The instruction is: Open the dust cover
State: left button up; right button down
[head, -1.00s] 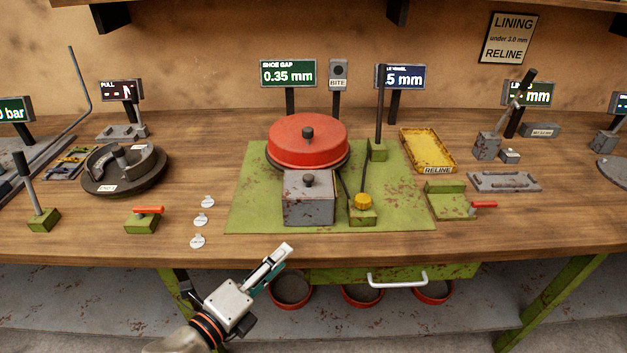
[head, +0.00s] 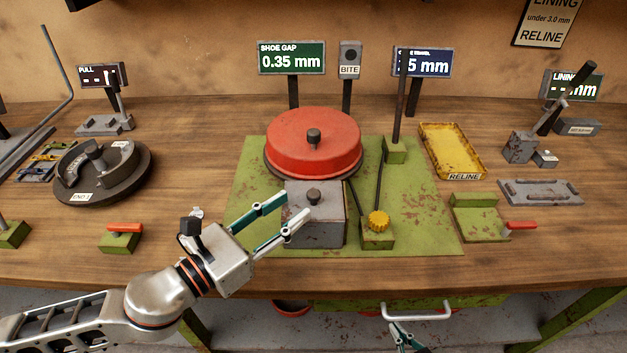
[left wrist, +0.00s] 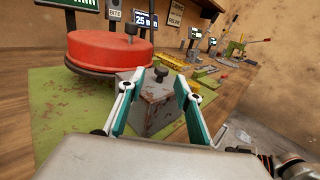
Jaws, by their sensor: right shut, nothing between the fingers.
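A rusty grey box with a dark knob (head: 317,228), which looks like the dust cover, stands in front of the red drum (head: 313,140) on the green plate. Its top looks closed. My left gripper (head: 294,212) is open and empty, with its fingertips at the box's left side in the head view. In the left wrist view the grey box (left wrist: 155,108) shows between the two spread fingers (left wrist: 160,82). I cannot tell whether they touch it. My right gripper (head: 405,338) is shut and empty at the bottom edge, below the drawer handle, partly cut off.
A yellow knob on a green block (head: 378,232) and upright levers stand right of the box. A yellow tray (head: 452,150) and a green block with a red lever (head: 480,218) are further right. A red-handled block (head: 120,238) stands left.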

aim_at(309, 196)
pick_arm(q)
jog(key=shift+p+x, duration=0.4)
jog(key=shift+x, duration=3.1)
jog(key=shift+s+d, duration=0.15)
grip_shut()
